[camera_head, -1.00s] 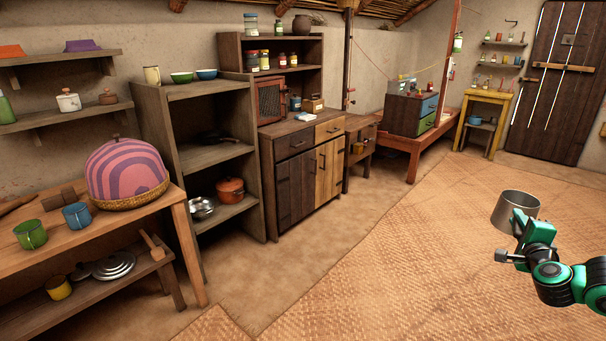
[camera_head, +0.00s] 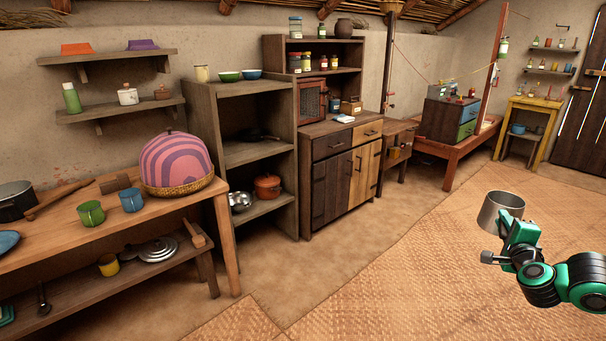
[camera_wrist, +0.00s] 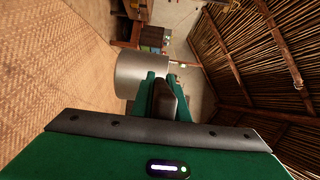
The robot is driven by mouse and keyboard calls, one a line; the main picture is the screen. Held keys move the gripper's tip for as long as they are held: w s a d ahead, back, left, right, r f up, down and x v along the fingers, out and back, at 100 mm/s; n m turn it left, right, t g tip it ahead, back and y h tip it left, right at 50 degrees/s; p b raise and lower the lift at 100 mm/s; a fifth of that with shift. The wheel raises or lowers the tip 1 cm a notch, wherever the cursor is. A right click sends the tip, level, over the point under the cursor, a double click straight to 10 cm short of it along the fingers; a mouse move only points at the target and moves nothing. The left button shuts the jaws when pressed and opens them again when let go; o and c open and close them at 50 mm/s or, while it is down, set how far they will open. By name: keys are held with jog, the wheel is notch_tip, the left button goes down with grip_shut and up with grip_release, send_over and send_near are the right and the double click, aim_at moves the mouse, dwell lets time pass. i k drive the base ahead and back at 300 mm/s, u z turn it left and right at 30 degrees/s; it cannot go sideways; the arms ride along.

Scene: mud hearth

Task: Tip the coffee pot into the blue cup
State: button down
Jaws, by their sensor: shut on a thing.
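My gripper (camera_head: 516,236) is at the right of the head view, shut on a grey metal pot (camera_head: 497,214). It holds the pot in the air over the woven floor mat, well away from the table. The pot also shows in the wrist view (camera_wrist: 142,72), beyond the fingers (camera_wrist: 163,98). Its contents cannot be seen. The blue cup (camera_head: 132,201) stands upright on the wooden table (camera_head: 60,244) at the left, between a green cup (camera_head: 91,213) and a pink striped dome cover (camera_head: 177,160).
A lower shelf (camera_head: 100,292) holds a yellow cup and lids. An open shelf unit (camera_head: 240,100) and a cabinet (camera_head: 340,175) line the wall. The woven mat (camera_head: 400,270) is clear.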

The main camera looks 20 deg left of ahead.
aim_at(131, 199)
jog(key=u, duration=1.5)
jog(key=i, duration=1)
